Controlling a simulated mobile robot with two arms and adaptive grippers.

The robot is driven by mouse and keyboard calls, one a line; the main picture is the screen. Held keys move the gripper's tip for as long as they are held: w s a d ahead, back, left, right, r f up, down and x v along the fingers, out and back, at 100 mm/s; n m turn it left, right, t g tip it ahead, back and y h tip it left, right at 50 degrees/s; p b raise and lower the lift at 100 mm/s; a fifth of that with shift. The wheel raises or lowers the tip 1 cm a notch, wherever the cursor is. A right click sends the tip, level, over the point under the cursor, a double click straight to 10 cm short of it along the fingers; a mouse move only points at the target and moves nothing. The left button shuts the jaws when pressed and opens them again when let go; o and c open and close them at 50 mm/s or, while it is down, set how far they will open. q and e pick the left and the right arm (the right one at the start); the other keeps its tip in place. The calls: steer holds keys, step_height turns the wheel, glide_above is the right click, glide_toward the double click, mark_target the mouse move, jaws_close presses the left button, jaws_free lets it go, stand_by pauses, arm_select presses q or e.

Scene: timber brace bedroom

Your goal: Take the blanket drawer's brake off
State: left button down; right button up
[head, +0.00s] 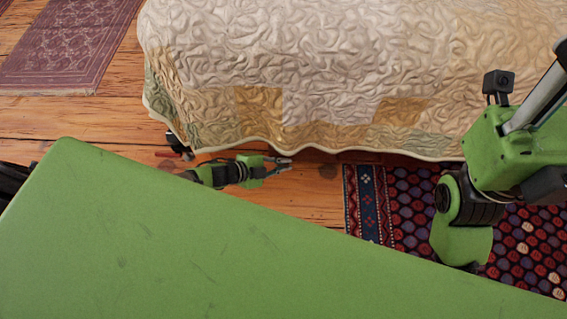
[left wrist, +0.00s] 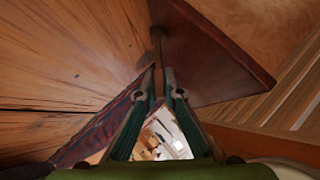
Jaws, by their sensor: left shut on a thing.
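My left gripper (head: 284,163) is low beside the bed's hanging quilt edge in the head view. In the left wrist view, its two fingers (left wrist: 160,72) close around the lower end of a thin brown rod (left wrist: 157,42), which looks like the brake lever. Behind it is a dark reddish-brown wooden panel (left wrist: 222,60), which seems to be part of the blanket drawer. In the head view the quilt hides the drawer. My right arm shows at the right, but its gripper is out of sight.
A quilted bed (head: 330,60) fills the top of the head view. A patterned dark rug (head: 405,200) lies at the right and a purple rug (head: 70,45) at the upper left. A small dark and red object (head: 176,145) is under the quilt's corner.

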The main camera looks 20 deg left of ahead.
arm_select(q)
steer(key=shift+a, duration=0.1)
steer(key=c, duration=2.2)
jaws_free()
steer(key=shift+o, duration=0.2)
steer(key=v, duration=1.2)
steer(key=shift+s, duration=0.1)
